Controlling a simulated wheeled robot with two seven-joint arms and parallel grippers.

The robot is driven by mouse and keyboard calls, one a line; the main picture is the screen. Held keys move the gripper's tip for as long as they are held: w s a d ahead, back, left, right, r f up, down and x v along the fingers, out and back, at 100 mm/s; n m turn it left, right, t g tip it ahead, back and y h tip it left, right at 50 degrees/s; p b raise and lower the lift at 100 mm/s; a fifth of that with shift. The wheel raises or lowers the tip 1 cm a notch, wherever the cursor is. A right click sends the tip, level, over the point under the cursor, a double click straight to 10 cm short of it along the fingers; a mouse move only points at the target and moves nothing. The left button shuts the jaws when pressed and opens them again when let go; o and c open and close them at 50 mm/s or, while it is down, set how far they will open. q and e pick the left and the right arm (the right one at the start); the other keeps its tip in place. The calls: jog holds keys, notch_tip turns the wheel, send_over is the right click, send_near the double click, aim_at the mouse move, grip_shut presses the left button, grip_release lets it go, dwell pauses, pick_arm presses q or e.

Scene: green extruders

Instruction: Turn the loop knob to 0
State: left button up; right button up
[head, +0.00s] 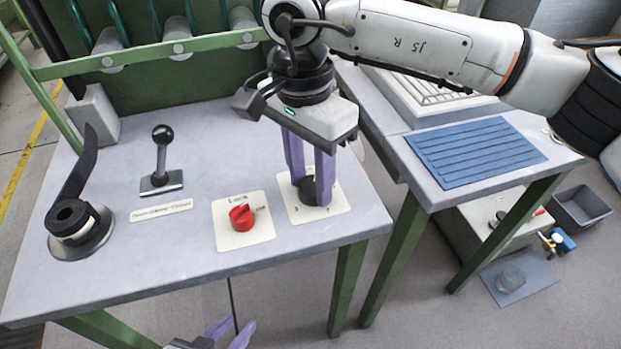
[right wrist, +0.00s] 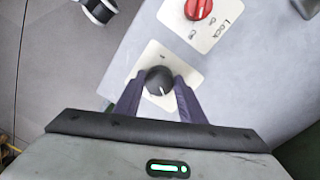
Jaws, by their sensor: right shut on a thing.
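The black loop knob (head: 307,188) sits on a white square plate (head: 336,205) at the right part of the table's front. My right gripper (head: 311,190) points down from above and is shut on this knob, a purple finger on each side. In the right wrist view the round knob (right wrist: 159,80) shows between the fingers, with a light pointer line on its top. Most of the plate's markings are hidden or too small to read. My left gripper (head: 228,332) is at the bottom edge of the head view, below the table, with its purple fingers apart and nothing between them.
A red lock knob (head: 241,217) on its own white plate is just left of the loop knob. A blue ribbed mat (head: 474,152) lies on the right table.

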jog(key=n, duration=0.3)
jog(key=shift+s+b, duration=0.1)
jog(key=shift+b, duration=0.25)
jog(key=shift+n, duration=1)
pick_arm(q)
jog(key=shift+s+d+f, duration=0.15)
jog(key=shift+f, duration=0.1)
pick_arm(e)
jog(key=shift+n, duration=0.4)
pick_arm(q)
jog(key=shift+r, duration=0.1)
pick_arm(e)
jog(key=o, duration=1)
jog(key=shift+o, duration=0.2)
